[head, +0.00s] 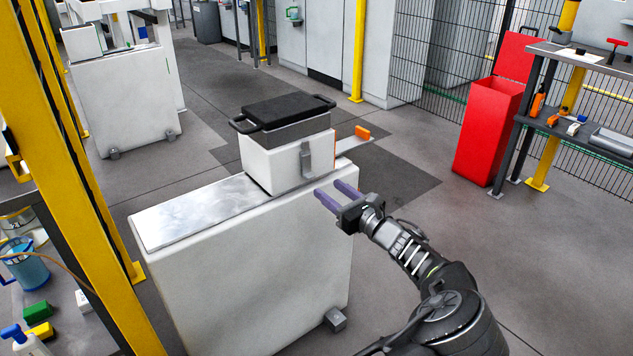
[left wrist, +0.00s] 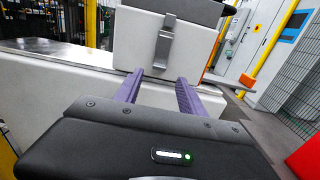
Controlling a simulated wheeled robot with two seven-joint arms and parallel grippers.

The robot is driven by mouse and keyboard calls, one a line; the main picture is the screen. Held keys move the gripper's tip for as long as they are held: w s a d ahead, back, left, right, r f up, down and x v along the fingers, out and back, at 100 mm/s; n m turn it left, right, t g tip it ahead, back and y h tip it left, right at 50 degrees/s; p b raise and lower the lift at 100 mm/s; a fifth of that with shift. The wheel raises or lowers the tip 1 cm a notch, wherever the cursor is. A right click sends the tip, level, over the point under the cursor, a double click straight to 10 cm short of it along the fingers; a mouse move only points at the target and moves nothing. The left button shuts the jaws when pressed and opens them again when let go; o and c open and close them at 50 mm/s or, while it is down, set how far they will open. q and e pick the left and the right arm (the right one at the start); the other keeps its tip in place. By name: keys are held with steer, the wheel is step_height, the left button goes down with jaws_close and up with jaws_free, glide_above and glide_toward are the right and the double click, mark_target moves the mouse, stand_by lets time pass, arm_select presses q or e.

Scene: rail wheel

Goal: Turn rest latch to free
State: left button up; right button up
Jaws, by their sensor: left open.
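A white block (head: 290,160) with a dark lid and side handles stands on a white cabinet with a metal top. A grey metal latch (head: 306,160) is on its near face; it also shows in the left wrist view (left wrist: 163,47). An orange-tipped lever (head: 362,132) sticks out at the block's right side. I cannot tell which of these is the rest latch. My left gripper (head: 334,193) is open and empty, its purple fingers in front of and below the grey latch, apart from it. In the left wrist view, the fingers (left wrist: 159,78) point at the block. My right gripper is not in view.
The cabinet's metal top (head: 190,211) is bare left of the block. A yellow post (head: 80,170) stands at the left. A red bin (head: 487,130) and a shelf with tools (head: 585,70) stand at the right. Open floor lies between.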

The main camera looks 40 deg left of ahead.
mark_target(312, 177)
arm_select(q)
steer(key=x, duration=0.6)
steer(key=shift+w+a+b, duration=0.1)
steer(key=shift+a+b, duration=0.2)
steer(key=shift+b, duration=0.1)
jaws_close()
